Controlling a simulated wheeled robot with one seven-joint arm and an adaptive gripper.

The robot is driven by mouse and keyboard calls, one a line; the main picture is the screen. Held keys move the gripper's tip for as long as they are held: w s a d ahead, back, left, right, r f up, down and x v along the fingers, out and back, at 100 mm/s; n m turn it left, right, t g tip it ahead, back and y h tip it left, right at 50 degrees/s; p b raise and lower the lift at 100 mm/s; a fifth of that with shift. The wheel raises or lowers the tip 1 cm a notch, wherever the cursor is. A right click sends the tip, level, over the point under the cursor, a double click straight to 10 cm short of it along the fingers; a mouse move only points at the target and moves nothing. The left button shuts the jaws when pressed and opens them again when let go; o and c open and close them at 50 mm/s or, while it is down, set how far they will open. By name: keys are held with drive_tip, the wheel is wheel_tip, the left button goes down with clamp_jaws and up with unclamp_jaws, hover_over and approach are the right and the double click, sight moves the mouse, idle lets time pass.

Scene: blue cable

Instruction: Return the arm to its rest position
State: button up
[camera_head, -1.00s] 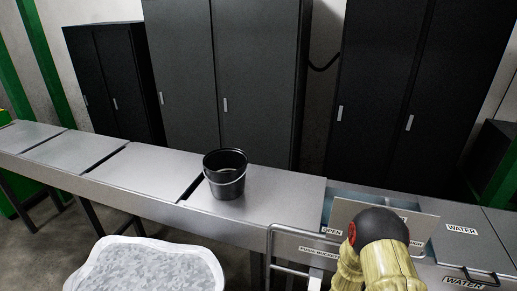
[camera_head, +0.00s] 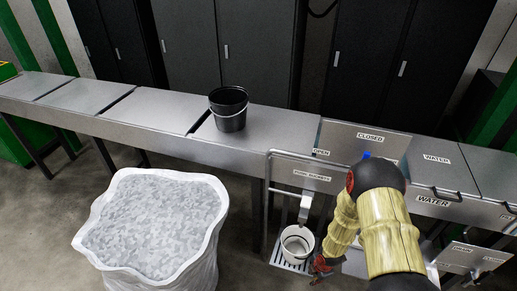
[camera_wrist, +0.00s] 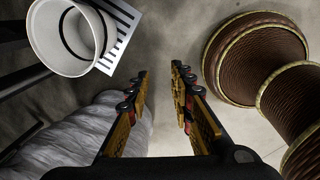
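My arm reaches down over the right part of the counter in the head view, with my gripper (camera_head: 322,266) low beside a white bucket. In the wrist view my gripper (camera_wrist: 160,82) has its two fingers apart with nothing between them. The white bucket (camera_head: 297,243) stands on a slatted grate under a spout; it also shows at the upper left of the wrist view (camera_wrist: 66,38), apart from the fingers.
A black bucket (camera_head: 230,112) stands on the metal counter (camera_head: 160,107). A white sack of grey pieces (camera_head: 152,225) stands on the floor at front left. A panel marked CLOSED (camera_head: 366,140) and water lids (camera_head: 437,168) are at right. A brown ribbed object (camera_wrist: 256,58) is at right in the wrist view.

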drive_tip(key=s+d+r+m+g+h, duration=0.1)
drive_tip(key=s+d+r+m+g, duration=0.3)
drive_tip(key=s+m, duration=0.45)
drive_tip(key=s+a+r+m+t+b, duration=0.2)
drive_tip(key=r+m+b, duration=0.1)
drive_tip(key=r, duration=1.1)
drive_tip(key=s+a+r+m+t+b, duration=0.2)
drive_tip(key=r+m, duration=0.3)
drive_tip(key=r, duration=0.8)
drive_tip(key=s+a+r+m+t+b, duration=0.3)
drive_tip(key=a+r+m+t+b, duration=0.1)
drive_tip(key=r, duration=1)
drive_tip(key=shift+r+m+y+b, duration=0.3)
drive_tip(key=shift+r+m+b, duration=0.05)
drive_tip(key=shift+m+b, duration=0.15)
